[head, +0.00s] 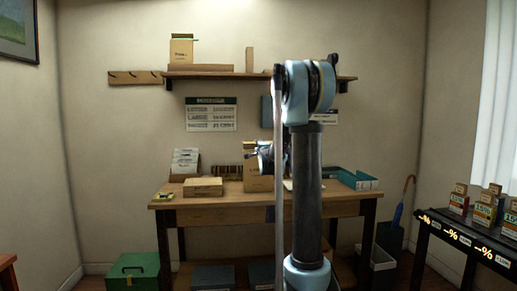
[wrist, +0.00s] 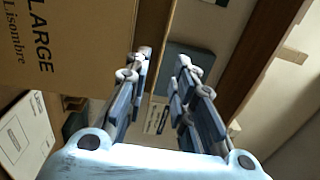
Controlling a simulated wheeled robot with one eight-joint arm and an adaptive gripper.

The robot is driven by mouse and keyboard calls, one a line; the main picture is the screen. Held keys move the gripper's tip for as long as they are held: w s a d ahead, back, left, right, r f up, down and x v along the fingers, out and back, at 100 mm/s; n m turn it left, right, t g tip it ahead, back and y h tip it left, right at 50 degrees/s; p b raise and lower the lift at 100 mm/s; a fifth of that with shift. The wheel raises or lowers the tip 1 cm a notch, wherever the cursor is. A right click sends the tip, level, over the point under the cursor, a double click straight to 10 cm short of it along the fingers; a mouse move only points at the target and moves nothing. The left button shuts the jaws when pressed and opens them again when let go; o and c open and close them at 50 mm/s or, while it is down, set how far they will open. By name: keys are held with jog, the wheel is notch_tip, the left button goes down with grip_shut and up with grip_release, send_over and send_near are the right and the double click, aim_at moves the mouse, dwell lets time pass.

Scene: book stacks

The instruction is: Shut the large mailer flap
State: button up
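The large mailer is a brown cardboard box (head: 258,184) standing on the wooden table, partly hidden behind my arm in the head view. In the wrist view its face (wrist: 60,45), printed "LARGE Lisombre", fills the upper left. A plain brown strip lies along its right edge; I cannot tell whether that is the flap. My gripper (wrist: 164,62) is open, with a gap between its two fingers and nothing held. Its left finger is close to the mailer's edge; contact cannot be told. In the head view my gripper (head: 265,157) is at the mailer's top, mostly hidden.
The table (head: 225,216) also holds a flat cardboard box (head: 203,187), a rack of white envelopes (head: 186,162) and a teal tray (head: 358,181). A wall shelf (head: 215,75) runs above. A green case (head: 133,272) stands at the left floor.

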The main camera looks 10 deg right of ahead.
jog(key=shift+s+f, duration=0.15)
jog(key=shift+s, duration=1.3)
jog(key=shift+s+f, duration=0.1)
jog(key=shift+s, duration=1.3)
